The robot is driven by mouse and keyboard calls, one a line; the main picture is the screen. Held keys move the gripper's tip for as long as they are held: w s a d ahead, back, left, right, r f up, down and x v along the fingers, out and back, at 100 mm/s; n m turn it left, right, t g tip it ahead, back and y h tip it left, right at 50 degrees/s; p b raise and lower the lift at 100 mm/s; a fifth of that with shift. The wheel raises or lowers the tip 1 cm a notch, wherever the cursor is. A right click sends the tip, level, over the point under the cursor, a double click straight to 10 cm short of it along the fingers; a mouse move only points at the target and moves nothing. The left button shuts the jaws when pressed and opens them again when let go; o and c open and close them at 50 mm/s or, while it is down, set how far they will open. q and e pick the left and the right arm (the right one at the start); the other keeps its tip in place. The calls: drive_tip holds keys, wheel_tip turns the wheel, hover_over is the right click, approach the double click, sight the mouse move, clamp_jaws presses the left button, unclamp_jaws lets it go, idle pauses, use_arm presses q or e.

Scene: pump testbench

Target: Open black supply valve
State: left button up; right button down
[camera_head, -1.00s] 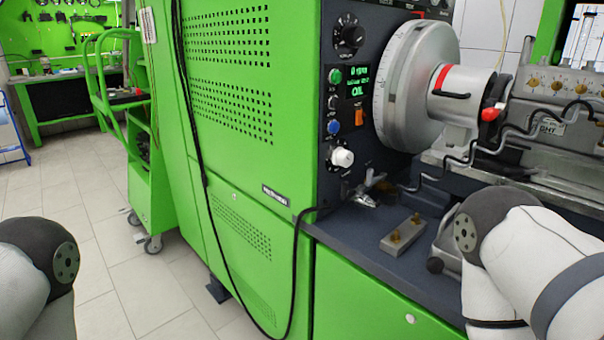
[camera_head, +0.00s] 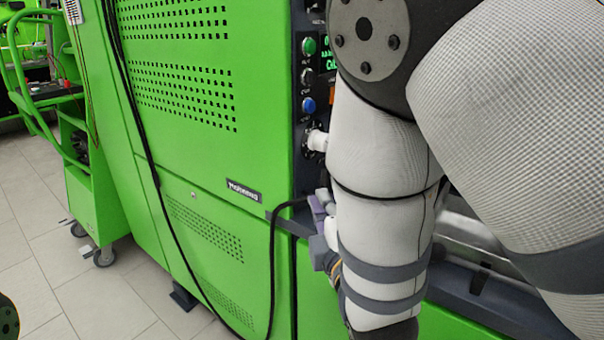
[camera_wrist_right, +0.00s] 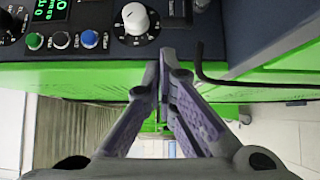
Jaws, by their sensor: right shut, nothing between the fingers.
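I cannot clearly make out a black supply valve in either current view. My right gripper (camera_head: 320,212) is partly hidden behind my right forearm in the head view, low in front of the control panel. In the right wrist view (camera_wrist_right: 162,72) its two purple-grey fingers meet at the tips, shut and empty. The tips are below the white knob (camera_wrist_right: 135,18) in that picture, with no clear contact. The white knob (camera_head: 317,140) also shows in the head view, left of my arm. My left gripper is out of view.
The green machine cabinet (camera_head: 235,155) fills the middle. A black cable (camera_head: 148,160) hangs down its front. A green trolley (camera_head: 95,195) stands at the left on tiled floor. Green and blue buttons (camera_head: 308,105) sit above the knob. My right arm hides the bench and chuck.

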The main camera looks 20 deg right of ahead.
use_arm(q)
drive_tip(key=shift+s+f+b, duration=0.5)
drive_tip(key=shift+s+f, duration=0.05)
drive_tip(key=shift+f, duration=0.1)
use_arm(e)
drive_tip(key=shift+w+d, duration=0.2)
drive_tip(key=shift+w, duration=2.3)
drive_tip(key=shift+w+d, duration=0.2)
drive_tip(key=shift+w, duration=2.3)
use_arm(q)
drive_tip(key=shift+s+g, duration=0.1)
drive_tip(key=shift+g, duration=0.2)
use_arm(e)
drive_tip(key=shift+w+f, duration=0.1)
